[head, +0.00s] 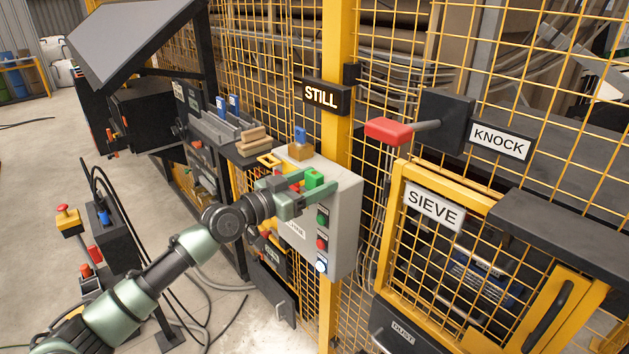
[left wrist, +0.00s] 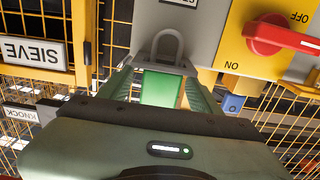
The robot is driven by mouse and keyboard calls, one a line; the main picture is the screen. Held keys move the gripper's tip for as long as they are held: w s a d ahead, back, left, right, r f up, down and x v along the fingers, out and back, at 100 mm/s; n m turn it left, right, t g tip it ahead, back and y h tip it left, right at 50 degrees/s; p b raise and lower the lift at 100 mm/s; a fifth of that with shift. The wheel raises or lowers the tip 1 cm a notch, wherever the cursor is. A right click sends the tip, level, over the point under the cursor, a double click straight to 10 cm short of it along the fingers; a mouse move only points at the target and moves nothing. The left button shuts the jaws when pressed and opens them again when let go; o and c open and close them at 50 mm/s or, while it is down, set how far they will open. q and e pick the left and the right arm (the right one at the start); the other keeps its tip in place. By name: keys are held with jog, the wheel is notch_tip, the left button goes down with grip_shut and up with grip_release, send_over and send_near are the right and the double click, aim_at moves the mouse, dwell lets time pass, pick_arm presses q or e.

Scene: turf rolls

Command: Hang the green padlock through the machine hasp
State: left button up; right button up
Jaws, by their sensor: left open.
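The green padlock (head: 314,178) is between the fingers of my left gripper (head: 322,184), at the upper front of the grey machine box (head: 344,215). In the left wrist view, the green padlock body (left wrist: 160,88) sits between the two open fingers. Its grey shackle (left wrist: 168,46) stands out beyond the fingertips, in front of a grey surface. I cannot make out the hasp, or whether the shackle passes through it. In the left wrist view, a red switch handle (left wrist: 275,35) is on a yellow plate (left wrist: 236,50) marked ON and OFF. My right gripper is not in view.
A yellow post (head: 337,150) with a STILL sign (head: 326,96) rises behind the box. A red-handled lever (head: 388,131) and the SIEVE door (head: 435,206) are to the right. A wooden block with a blue piece (head: 300,142) is on the box.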

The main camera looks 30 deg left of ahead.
pick_arm(q)
jog(key=shift+s, duration=0.1)
grip_shut()
